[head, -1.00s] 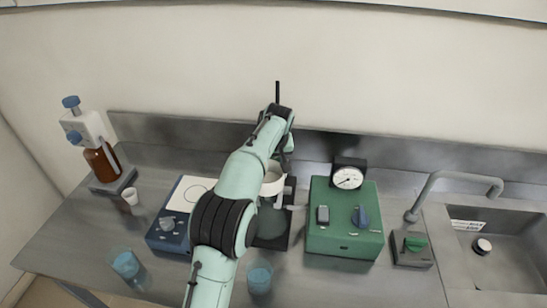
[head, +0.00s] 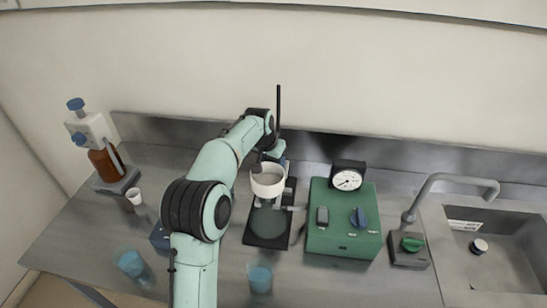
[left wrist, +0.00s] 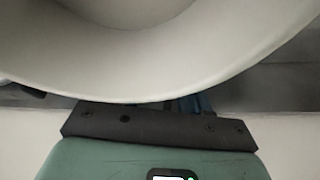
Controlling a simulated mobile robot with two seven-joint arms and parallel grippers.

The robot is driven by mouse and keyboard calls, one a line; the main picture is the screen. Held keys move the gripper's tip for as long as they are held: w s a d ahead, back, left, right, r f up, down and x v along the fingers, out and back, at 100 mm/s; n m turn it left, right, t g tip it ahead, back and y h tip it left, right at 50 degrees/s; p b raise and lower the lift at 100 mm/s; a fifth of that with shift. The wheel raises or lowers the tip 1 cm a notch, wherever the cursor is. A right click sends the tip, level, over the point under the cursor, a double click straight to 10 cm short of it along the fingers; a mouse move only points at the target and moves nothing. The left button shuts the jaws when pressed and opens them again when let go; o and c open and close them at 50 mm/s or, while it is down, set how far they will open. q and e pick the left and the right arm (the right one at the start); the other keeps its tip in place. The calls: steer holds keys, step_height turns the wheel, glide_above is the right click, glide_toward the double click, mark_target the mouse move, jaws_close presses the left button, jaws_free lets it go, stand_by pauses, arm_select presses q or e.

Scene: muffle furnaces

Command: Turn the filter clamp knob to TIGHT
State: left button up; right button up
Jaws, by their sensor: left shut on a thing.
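A white funnel-shaped cup (head: 268,183) is over a dark stand plate with a grey-green round part (head: 268,226). My left gripper (head: 257,165) is at the cup's upper left rim, shut on the white cup as far as I can tell. In the left wrist view the cup (left wrist: 150,70) fills the top, close in front of my dark gripper palm (left wrist: 160,130); the fingertips are hidden. A grey clamp-like piece (head: 291,208) sticks out right of the stand below the cup. Any TIGHT mark is too small to read. My right gripper is not in view.
A green box (head: 340,242) with a blue knob (head: 359,217) and a gauge (head: 347,179) stands right of the stand. A brown bottle (head: 105,163) and blue beakers (head: 131,264) are left and in front.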

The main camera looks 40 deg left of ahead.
arm_select(q)
steer(key=shift+m, duration=0.3)
steer(key=o, duration=1.1)
steer(key=shift+c, duration=0.2)
steer(key=a+v, duration=0.1)
steer(key=v, duration=1.2)
steer(key=shift+d+r+p, duration=0.25)
steer(key=shift+d+p, duration=0.1)
steer(key=shift+p, duration=0.1)
steer(key=shift+s, duration=0.1)
